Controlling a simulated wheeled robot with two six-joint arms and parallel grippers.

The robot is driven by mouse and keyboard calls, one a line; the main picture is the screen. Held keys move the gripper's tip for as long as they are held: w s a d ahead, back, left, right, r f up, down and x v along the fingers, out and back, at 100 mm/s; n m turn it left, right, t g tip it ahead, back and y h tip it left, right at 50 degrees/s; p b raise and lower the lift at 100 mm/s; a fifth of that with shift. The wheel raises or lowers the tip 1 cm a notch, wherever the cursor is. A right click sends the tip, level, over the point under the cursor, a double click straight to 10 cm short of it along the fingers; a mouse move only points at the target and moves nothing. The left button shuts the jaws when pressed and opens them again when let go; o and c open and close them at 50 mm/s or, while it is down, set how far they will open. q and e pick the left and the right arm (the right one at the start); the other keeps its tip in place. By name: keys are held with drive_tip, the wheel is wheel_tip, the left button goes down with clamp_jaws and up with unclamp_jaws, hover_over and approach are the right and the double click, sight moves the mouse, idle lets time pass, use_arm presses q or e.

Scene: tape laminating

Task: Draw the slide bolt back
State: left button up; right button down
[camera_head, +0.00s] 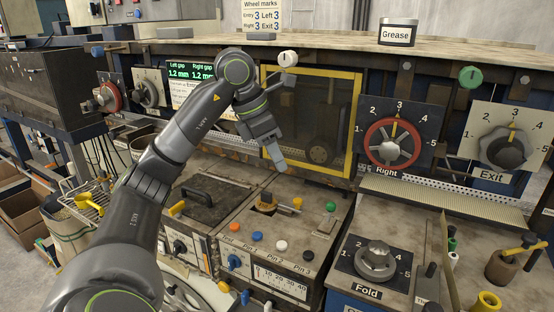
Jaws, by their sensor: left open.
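My left arm reaches in from the lower left, and its left gripper (277,160) points down and right in front of the yellow-framed guard window (330,120). The gripper is open with nothing seen between its fingers, which show nearly edge-on. The fingertips are over the front of the machine, above the box with coloured buttons. I cannot clearly make out a slide bolt. A pale round knob (288,58) shows at the guard's top left, beside my wrist, and part of the guard's left side is hidden behind my arm. My right gripper is not in view.
A red handwheel marked Right (392,143) and a dark Exit knob (505,148) stand to the right. Below are a Fold knob (375,262), a box with several buttons (281,245) and a dark lidded plate with a handle (207,195). A Grease tin (397,32) stands on top.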

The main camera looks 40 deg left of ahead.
sight(297, 199)
use_arm(q)
drive_tip(key=w+f+m+p, duration=0.1)
drive_tip(key=f, duration=0.2)
drive_tip(key=w+d+f+m+h+p, duration=0.1)
drive_tip(key=f+m, duration=0.1)
drive_tip(key=f, duration=0.1)
drive_tip(key=w+d+f+m+g+p, duration=0.1)
drive_tip(key=w+f+p, duration=0.1)
drive_tip(key=f, duration=0.2)
drive_tip(key=shift+w+d+f, duration=0.2)
drive_tip(key=shift+f, duration=0.35)
clamp_jaws()
idle(0.3)
